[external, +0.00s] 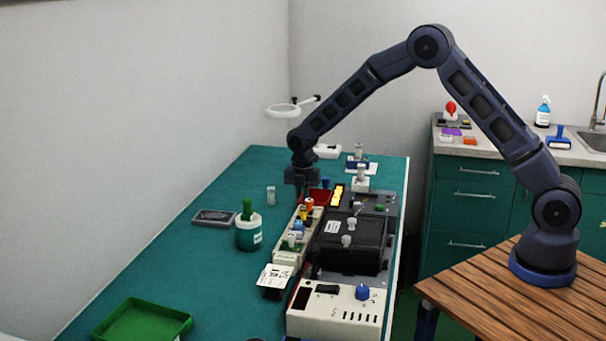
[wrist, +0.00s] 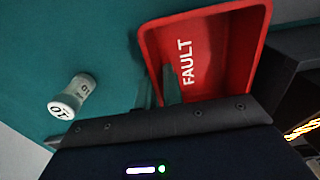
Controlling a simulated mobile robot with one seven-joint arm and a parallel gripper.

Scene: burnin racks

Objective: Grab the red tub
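The red tub (wrist: 215,50) has "FAULT" in white letters inside and fills the upper right of the wrist view. In the external view, the red tub (external: 319,196) shows partly below and right of my gripper (external: 302,181). In the wrist view, my gripper (wrist: 158,88) straddles the tub's left wall, one finger inside and one outside. The fingers are close together with the wall between them, so the gripper looks shut on that wall. The tub's lower edge is hidden behind the gripper body.
A small capped vial (wrist: 85,88) stands left of the tub; it also shows in the external view (external: 271,196). A rack with lit yellow strips (external: 337,194) is right of the tub. A white rail (external: 291,247) with coloured parts lies in front.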

